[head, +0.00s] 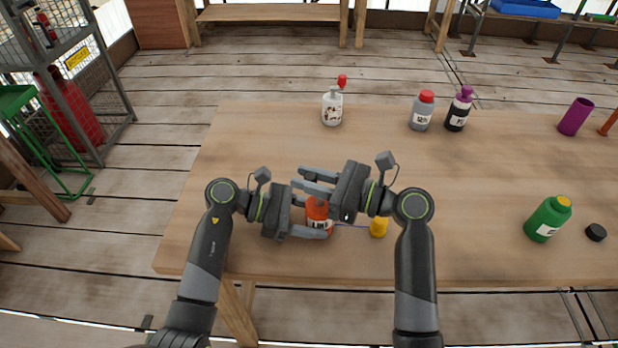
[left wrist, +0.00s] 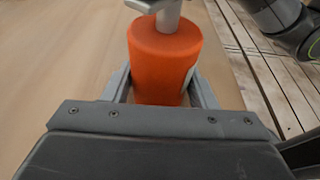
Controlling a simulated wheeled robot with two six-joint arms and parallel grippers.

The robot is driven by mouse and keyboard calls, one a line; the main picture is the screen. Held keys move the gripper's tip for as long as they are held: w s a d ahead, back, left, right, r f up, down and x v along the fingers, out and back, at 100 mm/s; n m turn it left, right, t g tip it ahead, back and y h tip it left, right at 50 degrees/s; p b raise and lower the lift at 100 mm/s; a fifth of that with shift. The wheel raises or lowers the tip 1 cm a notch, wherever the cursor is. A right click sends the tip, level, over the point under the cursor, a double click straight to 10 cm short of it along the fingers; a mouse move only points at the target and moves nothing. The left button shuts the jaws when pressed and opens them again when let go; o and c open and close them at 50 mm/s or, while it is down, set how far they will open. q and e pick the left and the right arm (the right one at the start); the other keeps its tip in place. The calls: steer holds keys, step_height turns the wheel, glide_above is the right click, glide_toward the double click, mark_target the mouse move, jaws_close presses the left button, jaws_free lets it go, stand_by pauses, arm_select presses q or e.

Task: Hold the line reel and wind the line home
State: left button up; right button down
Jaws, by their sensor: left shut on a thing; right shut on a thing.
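The line reel (head: 317,209) is an orange cylinder with a pale label, upright near the table's front edge. My left gripper (head: 319,224) is shut around its body from the left. In the left wrist view the reel (left wrist: 165,60) sits between both fingers, with a grey part on its top. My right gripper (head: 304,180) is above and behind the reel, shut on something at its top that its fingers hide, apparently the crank.
The wooden table (head: 245,140) has a white bottle (head: 332,108), a grey bottle (head: 421,112) and a dark bottle (head: 458,112) at the back. A green bottle (head: 547,219), a black cap (head: 596,232) and a purple cup (head: 575,117) stand right. The left part is clear.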

steer(key=shift+m+t, duration=0.3)
steer(key=shift+t, duration=0.2)
steer(key=c, duration=1.3)
jaws_free()
steer(key=shift+o, duration=0.2)
steer(key=v, duration=1.2)
steer(key=shift+r, duration=0.15)
steer(key=shift+w+d, duration=0.1)
